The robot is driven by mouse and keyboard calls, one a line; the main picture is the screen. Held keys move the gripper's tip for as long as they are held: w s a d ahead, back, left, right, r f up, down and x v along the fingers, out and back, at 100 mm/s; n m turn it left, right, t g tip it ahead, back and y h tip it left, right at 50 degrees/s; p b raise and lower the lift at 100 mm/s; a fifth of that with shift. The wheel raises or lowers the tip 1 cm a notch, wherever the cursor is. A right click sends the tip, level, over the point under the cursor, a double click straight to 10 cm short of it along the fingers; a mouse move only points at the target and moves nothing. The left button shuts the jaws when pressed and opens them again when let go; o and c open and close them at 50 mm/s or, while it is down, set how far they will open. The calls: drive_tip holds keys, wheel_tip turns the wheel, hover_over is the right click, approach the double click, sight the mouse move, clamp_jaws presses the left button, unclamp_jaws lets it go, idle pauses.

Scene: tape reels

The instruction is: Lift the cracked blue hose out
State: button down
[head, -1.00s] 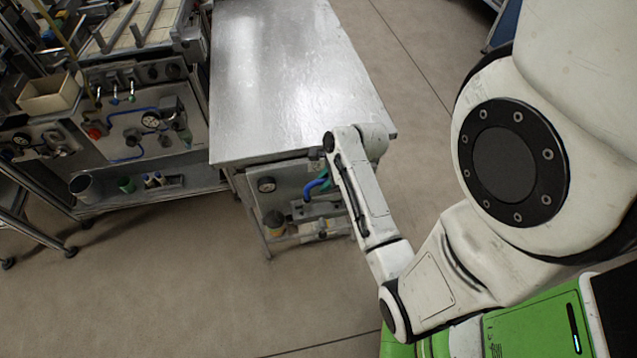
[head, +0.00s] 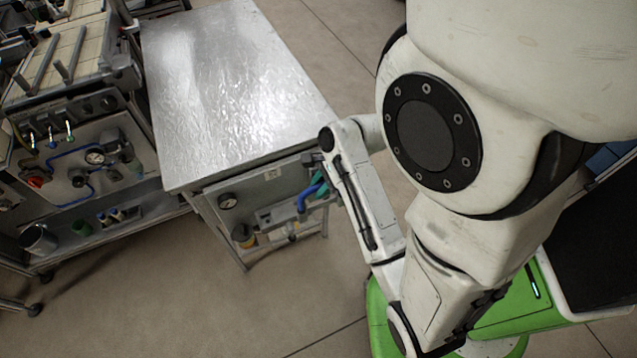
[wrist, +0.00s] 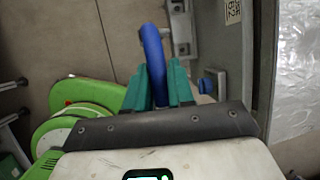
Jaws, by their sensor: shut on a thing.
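The blue hose (head: 306,195) is a short curved piece at the front of the metal cabinet, low under its top. In the wrist view the hose (wrist: 153,55) rises between the teal fingers and bends at its upper end. My gripper (head: 319,187) is shut on it; the teal fingers also show in the wrist view (wrist: 158,82), one on each side of the hose. The hose's lower part is hidden between the fingers. I see no crack at this size. Whether its far end touches the grey fitting (head: 277,214) cannot be told.
The cabinet's shiny metal top (head: 235,90) lies above the hose, its edge close to my arm. A gauge (head: 228,201) and a yellow-banded canister (head: 243,235) are on the cabinet's front. A second workbench with hoses and a gauge (head: 95,157) stands left. Open floor lies in front.

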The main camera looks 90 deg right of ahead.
drive_tip(key=shift+r+p, duration=2.25)
drive_tip(key=shift+p, duration=0.2)
